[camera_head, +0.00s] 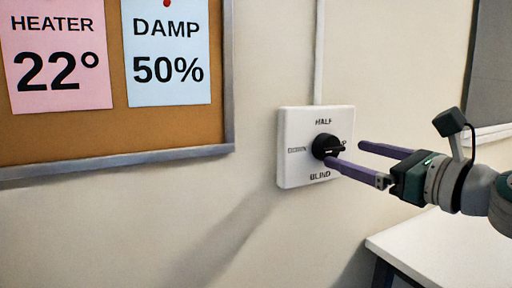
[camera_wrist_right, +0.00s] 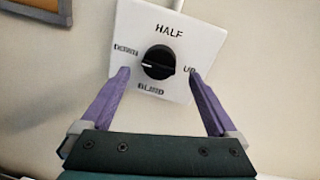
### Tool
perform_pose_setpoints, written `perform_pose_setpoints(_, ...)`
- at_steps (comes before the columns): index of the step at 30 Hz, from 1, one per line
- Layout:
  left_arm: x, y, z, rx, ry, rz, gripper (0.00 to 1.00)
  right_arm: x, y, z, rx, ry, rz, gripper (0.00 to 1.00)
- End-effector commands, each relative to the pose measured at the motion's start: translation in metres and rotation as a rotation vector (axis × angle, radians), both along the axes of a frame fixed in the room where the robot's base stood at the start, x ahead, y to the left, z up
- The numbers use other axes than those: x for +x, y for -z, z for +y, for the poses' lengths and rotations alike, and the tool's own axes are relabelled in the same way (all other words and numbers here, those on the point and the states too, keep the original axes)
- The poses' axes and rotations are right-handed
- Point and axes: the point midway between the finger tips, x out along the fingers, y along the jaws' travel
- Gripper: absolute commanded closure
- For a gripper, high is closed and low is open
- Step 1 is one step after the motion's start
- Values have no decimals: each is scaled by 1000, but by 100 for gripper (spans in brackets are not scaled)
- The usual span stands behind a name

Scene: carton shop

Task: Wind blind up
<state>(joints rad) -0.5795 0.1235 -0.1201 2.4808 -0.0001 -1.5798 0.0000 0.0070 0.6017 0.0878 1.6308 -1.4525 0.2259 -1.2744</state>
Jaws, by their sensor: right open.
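A white switch plate (camera_head: 298,172) is on the wall, lettered HALF at the top, DOWN at the left, UP at the right and BLIND below. A round black knob (camera_head: 322,143) is at its middle. In the right wrist view the knob (camera_wrist_right: 160,59) has a white mark on its left side, towards DOWN. My right gripper (camera_head: 345,154) is open in front of the plate. In the wrist view its purple fingertips (camera_wrist_right: 158,71) are on either side of the knob, with gaps between. My left gripper is not in view.
A cork board (camera_head: 115,122) with a HEATER 22° sheet (camera_head: 58,85) and a DAMP 50% sheet (camera_head: 168,85) hangs at the left. A white conduit (camera_head: 319,50) runs up from the plate. A white table (camera_head: 450,245) stands at lower right, below a dark window or blind (camera_head: 492,70).

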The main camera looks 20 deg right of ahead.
Motion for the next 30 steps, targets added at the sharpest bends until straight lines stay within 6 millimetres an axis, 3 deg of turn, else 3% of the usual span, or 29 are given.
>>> perform_pose_setpoints(3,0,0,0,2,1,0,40,19,-1,3,4,0,-2,5)
perform_pose_setpoints(9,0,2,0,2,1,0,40,37,0,6,3,1,-2,5)
perform_pose_setpoints(20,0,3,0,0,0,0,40,42,1,7,2,0,0,5)
perform_pose_setpoints(30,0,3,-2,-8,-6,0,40,42,1,7,2,0,0,41)
